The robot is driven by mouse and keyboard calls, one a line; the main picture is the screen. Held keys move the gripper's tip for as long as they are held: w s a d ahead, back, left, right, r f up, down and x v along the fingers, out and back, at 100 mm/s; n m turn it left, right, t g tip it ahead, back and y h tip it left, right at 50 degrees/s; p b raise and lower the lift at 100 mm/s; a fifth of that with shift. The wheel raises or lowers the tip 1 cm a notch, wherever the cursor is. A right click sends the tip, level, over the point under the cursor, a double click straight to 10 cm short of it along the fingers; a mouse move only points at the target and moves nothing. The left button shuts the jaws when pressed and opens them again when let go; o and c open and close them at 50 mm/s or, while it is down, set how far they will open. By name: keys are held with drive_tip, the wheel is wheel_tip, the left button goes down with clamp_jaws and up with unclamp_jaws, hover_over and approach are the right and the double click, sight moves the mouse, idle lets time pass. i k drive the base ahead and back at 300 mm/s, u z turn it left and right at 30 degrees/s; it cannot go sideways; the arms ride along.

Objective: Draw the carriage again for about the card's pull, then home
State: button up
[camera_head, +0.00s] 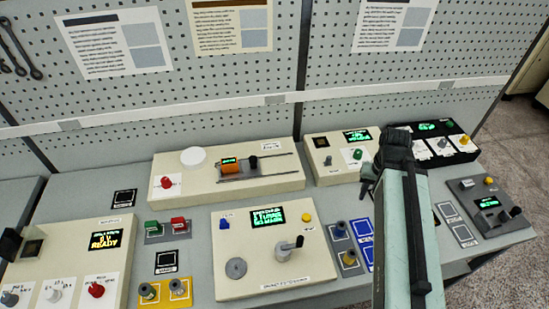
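The carriage looks to be the orange block (231,169) with a small green display, sitting on dark rails (275,169) on the rear cream unit (205,192). A black knob (253,163) stands just right of the block. A white disc (193,156) and a red knob (165,182) are at the unit's left. My arm reaches up from the lower right. My gripper (368,180) is a dark shape at its far end, well right of the carriage and apart from it. Its fingers are too small and dark to read. I cannot tell which card is meant; its text is unreadable.
A front cream unit (230,280) has a crank (288,248) and a display. Another cream unit (322,172) stands behind my arm, with dark units at right. Printed sheets hang on the pegboard (225,75). Small coloured blocks lie between units.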

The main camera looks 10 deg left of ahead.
sight(250, 167)
drive_tip(key=z, duration=1.55)
drive_tip(key=i, duration=0.75)
drive_tip(key=u, duration=3.35)
